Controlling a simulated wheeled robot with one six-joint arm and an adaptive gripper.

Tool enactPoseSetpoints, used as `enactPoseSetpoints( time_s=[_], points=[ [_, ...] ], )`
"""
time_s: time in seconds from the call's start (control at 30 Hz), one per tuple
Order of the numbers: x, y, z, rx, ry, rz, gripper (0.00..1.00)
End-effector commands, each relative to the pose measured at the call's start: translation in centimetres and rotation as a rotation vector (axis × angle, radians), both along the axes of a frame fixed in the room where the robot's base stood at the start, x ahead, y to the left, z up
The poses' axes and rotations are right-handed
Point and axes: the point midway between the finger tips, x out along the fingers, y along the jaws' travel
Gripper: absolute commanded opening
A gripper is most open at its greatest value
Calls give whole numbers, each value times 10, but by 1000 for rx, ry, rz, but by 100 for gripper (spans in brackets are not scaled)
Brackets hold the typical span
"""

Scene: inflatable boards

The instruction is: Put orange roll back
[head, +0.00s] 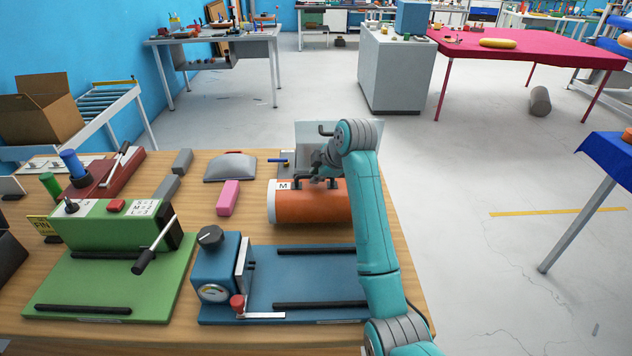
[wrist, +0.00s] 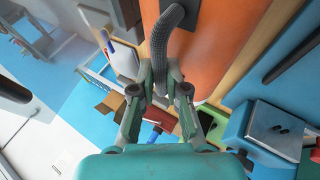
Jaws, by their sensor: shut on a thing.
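The orange roll (head: 312,204) lies level behind the blue station, with a white band marked M at its left end and dark handle parts on top. It also shows in the wrist view (wrist: 210,45), with a grey ribbed handle (wrist: 165,38) along it. My gripper (head: 318,170) is above the roll. In the wrist view my gripper (wrist: 163,92) has its fingers on either side of the handle's near end, shut on it. I cannot tell whether the roll touches the table or hangs just above it.
The wooden table (head: 190,335) holds a blue station (head: 320,285) in front of the roll and a green station (head: 110,285) at left. A pink block (head: 228,198), a grey wedge (head: 230,167) and a red station (head: 105,178) stand left of the roll. Open floor lies right.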

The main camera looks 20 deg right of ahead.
Motion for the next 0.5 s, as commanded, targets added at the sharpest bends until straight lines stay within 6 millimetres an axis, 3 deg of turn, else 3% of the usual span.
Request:
enactPoseSetpoints(
  time_s=[0.17, 0.5],
  points=[
    [0, 0, -21, 0, -1, -1, 0],
    [0, 0, -23, 0, -3, 0, 0]
  ],
)
